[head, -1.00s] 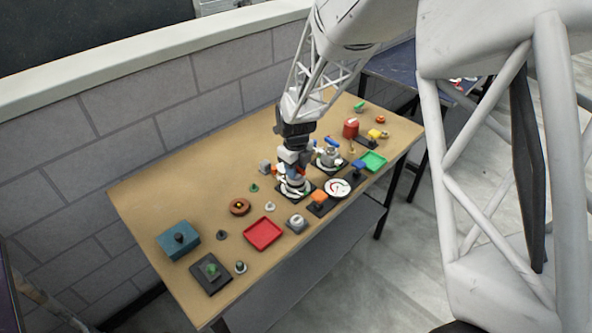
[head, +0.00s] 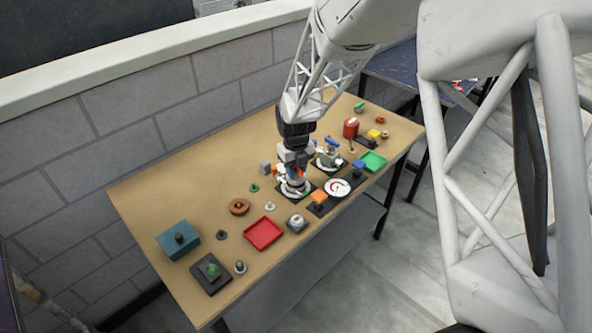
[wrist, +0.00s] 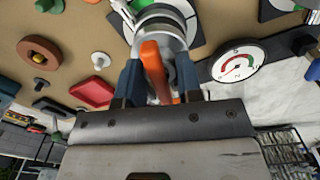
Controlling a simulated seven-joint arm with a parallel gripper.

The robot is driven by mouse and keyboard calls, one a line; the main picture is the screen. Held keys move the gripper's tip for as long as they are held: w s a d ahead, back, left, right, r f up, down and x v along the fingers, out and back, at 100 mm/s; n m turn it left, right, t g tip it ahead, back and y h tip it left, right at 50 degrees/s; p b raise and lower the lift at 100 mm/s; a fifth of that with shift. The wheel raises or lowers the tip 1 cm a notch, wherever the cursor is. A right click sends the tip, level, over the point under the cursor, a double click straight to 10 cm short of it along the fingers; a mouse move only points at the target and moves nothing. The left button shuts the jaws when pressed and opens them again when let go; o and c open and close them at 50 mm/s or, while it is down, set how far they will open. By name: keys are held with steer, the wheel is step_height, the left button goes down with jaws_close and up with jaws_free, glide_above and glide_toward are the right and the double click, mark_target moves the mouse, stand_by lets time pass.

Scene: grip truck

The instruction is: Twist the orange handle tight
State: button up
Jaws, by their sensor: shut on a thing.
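The orange handle (wrist: 157,72) shows in the wrist view, on top of a silver round fitting (wrist: 160,22) on a white and black base. My gripper (wrist: 158,85) has its two blue-grey fingers on either side of the handle and is shut on it. In the head view my gripper (head: 294,168) points down over the same fitting (head: 294,188), with a bit of the orange handle (head: 282,170) showing at its left. The fingers hide most of the handle there.
A white gauge (head: 338,187) with a red and green scale stands right of the fitting. Another fitting with a blue handle (head: 331,142) is just behind. A red tray (head: 263,233), a green tray (head: 373,161) and a teal box (head: 178,241) also stand on the table (head: 160,200).

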mark_target(296, 166)
steer(key=o, duration=0.6)
steer(key=shift+r, duration=0.1)
steer(key=shift+r, duration=3.65)
